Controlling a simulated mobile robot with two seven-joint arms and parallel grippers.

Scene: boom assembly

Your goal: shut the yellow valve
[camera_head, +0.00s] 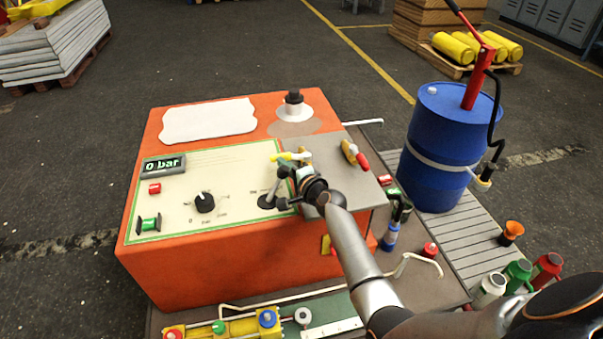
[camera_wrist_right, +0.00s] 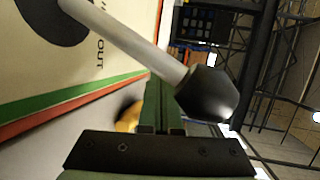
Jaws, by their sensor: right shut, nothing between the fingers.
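The yellow valve handle (camera_head: 291,156) lies roughly sideways on the grey plate at the right of the orange box's top, by the panel's green border. My right gripper (camera_head: 300,174) is just in front of it, shut and empty; whether they touch cannot be told. In the right wrist view its green fingers (camera_wrist_right: 156,100) are together. A blurred amber patch (camera_wrist_right: 128,118), perhaps part of the valve, shows beside them, mostly hidden. My left gripper is not in view.
A lever with a black knob (camera_wrist_right: 208,95) stands very close to the right fingers. A red-handled valve (camera_head: 357,157) sits to the right. The display (camera_head: 163,166) reads 0 bar. A dial (camera_head: 204,202) is on the panel. A blue drum (camera_head: 447,135) stands at the right.

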